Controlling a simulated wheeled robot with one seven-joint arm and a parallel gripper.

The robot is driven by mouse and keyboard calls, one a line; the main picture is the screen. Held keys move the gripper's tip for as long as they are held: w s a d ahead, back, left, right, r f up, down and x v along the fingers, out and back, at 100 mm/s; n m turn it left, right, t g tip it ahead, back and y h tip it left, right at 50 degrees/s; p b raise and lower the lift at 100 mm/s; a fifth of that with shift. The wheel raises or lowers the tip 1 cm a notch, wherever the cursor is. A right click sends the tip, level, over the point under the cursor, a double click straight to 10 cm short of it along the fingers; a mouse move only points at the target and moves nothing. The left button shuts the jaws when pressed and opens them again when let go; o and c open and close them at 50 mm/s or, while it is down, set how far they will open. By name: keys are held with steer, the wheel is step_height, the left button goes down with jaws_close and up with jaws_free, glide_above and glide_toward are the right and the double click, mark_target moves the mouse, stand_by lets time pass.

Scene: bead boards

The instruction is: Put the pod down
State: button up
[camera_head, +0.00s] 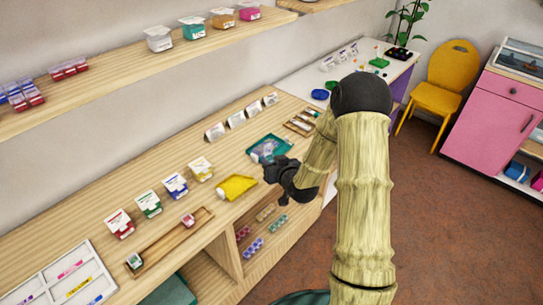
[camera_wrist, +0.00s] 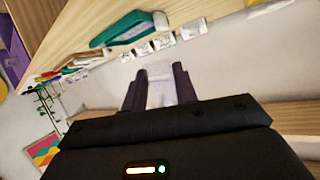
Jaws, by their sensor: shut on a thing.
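My gripper (camera_head: 274,169) is above the wooden counter, near its front edge, just in front of the teal tray (camera_head: 283,140) and right of the yellow scoop-shaped tray (camera_head: 236,187). In the wrist view my gripper (camera_wrist: 157,80) is shut on a pale, translucent pod with a white top (camera_wrist: 159,71). The pod sits between the two dark fingers. In the head view the pod cannot be clearly told apart from the gripper and the teal tray behind it. The gap between pod and counter cannot be judged.
Several labelled boxes (camera_head: 149,204) stand along the counter (camera_head: 110,185). A long wooden tray (camera_head: 168,245) holds small pods at its ends. White cards (camera_head: 237,119) stand behind the teal tray. A shelf (camera_head: 105,85) with containers runs above. Cubbies with pods (camera_head: 252,248) lie below the front edge.

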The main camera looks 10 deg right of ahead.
steer(key=s+d+f+m+h, duration=0.1)
steer(key=s+f+m+h, duration=0.1)
steer(key=s+f, duration=0.6)
step_height(320, 180, down, 3)
steer(key=shift+f+m+t+h, duration=0.2)
steer(key=shift+m+t+h, duration=0.1)
steer(key=shift+h, duration=0.2)
